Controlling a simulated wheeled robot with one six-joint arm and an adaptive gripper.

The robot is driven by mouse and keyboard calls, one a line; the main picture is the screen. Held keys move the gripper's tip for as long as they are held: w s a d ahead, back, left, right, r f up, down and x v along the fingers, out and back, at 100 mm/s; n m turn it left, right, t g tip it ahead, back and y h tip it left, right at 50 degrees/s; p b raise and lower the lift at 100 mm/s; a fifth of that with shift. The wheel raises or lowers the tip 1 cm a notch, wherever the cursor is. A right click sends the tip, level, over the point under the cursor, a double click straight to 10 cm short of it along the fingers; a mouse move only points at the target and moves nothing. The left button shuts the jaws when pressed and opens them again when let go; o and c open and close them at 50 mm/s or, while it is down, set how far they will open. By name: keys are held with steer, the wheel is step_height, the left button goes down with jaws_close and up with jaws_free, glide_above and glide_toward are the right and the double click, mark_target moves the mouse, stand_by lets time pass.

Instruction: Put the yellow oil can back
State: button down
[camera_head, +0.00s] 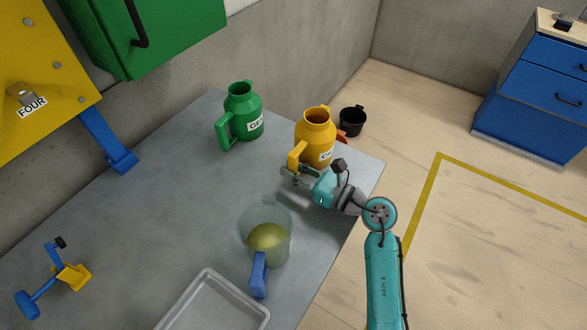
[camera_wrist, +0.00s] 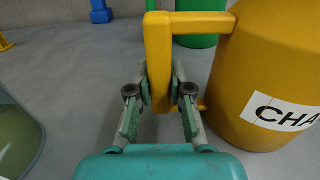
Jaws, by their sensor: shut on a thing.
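The yellow oil can (camera_head: 316,130) is upright at the back right of the grey table (camera_head: 130,220), near its right edge. It has a white label that is partly readable. In the wrist view the can's body (camera_wrist: 260,70) fills the right side, and its handle (camera_wrist: 158,60) comes down between my fingers. My gripper (camera_head: 292,174) is shut on this handle; it also shows in the wrist view (camera_wrist: 160,95). I cannot tell whether the can's base touches the table.
A green can (camera_head: 243,112) stands left of the yellow one. A clear jug (camera_head: 268,215) with yellowish liquid and a blue handle stands in front, near a grey tray (camera_head: 208,275). A black bucket (camera_head: 352,121) is beyond the table. The table's left middle is clear.

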steer(key=c, duration=1.1)
jaws_free()
steer(key=shift+o, duration=0.2)
steer(key=shift+f, duration=0.1)
steer(key=shift+s+d+f, duration=0.1)
steer(key=shift+d+f, duration=0.05)
steer(key=v, duration=1.1)
steer(key=shift+s+d, duration=0.25)
